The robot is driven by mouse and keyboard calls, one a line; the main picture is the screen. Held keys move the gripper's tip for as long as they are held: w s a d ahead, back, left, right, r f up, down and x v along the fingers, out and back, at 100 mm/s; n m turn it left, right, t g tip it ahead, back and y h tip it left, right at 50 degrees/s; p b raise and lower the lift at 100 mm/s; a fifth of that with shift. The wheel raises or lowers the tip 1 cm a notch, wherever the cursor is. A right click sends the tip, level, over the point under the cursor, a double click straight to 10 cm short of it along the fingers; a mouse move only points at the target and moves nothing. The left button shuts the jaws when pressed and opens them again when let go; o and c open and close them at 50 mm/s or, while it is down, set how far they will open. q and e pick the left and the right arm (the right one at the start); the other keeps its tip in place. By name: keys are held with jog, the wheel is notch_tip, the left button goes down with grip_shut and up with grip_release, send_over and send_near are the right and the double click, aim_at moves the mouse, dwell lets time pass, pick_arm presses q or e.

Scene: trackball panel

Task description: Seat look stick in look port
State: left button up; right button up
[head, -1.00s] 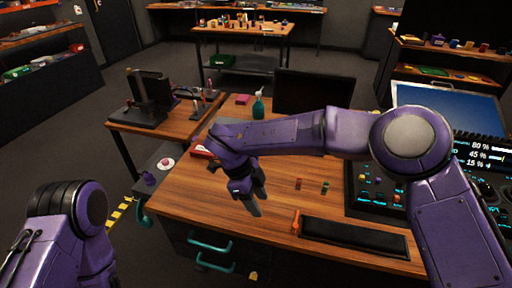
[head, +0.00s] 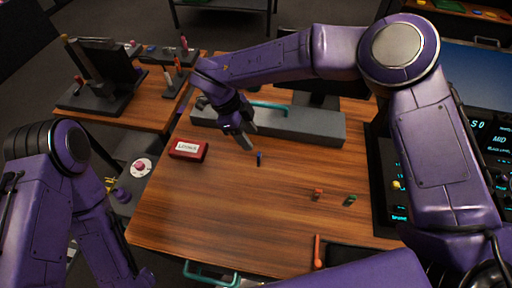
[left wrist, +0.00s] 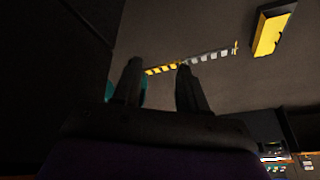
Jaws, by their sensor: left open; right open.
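A small blue upright piece (head: 259,159) stands on the wooden bench (head: 220,220). An orange piece (head: 317,194) and a dark green piece (head: 350,199) stand to its right. I cannot tell which one is the look stick. My right gripper (head: 249,143) points down, open and empty, just behind and left of the blue piece and apart from it. The dark control panel (head: 398,212) is at the right, partly covered by my right arm; I cannot make out the look port. In the left wrist view my left gripper (left wrist: 157,78) is open and empty above the floor.
A red labelled box (head: 188,150) lies left of my right gripper. A long grey case (head: 310,128) with a teal handle lies behind it. A black tray (head: 350,257) and an orange bar (head: 318,252) lie at the front. The bench's left front is clear.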

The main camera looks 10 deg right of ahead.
aim_at(259, 154)
jog(key=x, duration=0.2)
jog(key=p+x, duration=0.1)
jog(key=x, duration=0.2)
jog(key=s+x, duration=0.1)
jog(key=x, duration=0.2)
jog(key=shift+a+r, duration=0.1)
jog(key=shift+a, duration=0.05)
jog(key=shift+s+f, duration=0.2)
jog(key=shift+f, duration=0.1)
grip_shut()
